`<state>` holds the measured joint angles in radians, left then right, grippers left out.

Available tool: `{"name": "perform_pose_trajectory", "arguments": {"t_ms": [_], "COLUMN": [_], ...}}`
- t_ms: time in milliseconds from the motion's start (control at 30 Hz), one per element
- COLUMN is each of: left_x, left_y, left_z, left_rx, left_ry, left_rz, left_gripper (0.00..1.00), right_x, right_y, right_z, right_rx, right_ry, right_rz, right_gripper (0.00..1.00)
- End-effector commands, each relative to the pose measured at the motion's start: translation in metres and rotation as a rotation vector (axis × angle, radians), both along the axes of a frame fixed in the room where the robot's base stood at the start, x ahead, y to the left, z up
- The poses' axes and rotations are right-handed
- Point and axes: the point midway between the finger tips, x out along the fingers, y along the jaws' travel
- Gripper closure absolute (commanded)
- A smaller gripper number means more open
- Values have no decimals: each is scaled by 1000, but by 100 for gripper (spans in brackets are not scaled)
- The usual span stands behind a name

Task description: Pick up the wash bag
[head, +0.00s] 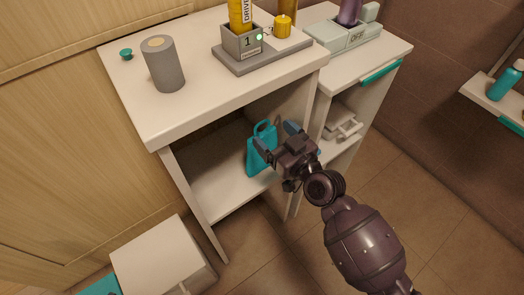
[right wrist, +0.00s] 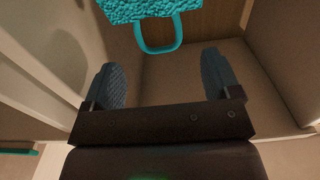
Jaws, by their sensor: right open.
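The wash bag (head: 258,154) is teal with a loop handle. It stands on the lower shelf of the white cabinet (head: 215,205). In the right wrist view the wash bag (right wrist: 150,10) shows at the top edge, with its handle loop ahead of the fingers; most of the bag is out of frame. My right gripper (head: 274,137) is at the cabinet opening, in front of the bag in the head view and hiding part of it. In the right wrist view my right gripper (right wrist: 165,80) is open, with nothing between its fingers. My left gripper is not seen.
On the cabinet top (head: 200,97) stand a grey cylinder (head: 165,64) and a grey holder (head: 243,43) with yellow items. A second white unit (head: 375,55) with a drawer stands to the right. A white box (head: 160,258) is at the lower left. A shelf (head: 492,97) is at the right wall.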

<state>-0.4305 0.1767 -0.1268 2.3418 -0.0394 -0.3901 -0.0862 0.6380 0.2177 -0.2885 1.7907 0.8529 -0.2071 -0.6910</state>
Motion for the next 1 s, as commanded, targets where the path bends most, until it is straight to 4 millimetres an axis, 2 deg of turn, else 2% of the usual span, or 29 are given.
{"name": "perform_pose_trajectory", "arguments": {"t_ms": [333,500,633,967,1000], "left_x": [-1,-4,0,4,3], "left_y": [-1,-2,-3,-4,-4], "left_z": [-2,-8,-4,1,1], "left_rx": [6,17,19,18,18], "left_ry": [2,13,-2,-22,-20], "left_rz": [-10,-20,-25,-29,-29], "left_gripper": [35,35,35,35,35], "right_x": [21,38,50,55,55], "right_y": [16,31,39,42,42], "right_z": [-3,-8,-6,-4,-4], "right_rx": [2,4,1,-2,-1], "right_ry": [4,9,4,2,2], "right_rz": [0,0,0,0,0], "right_gripper": [17,17,17,17,20]}}
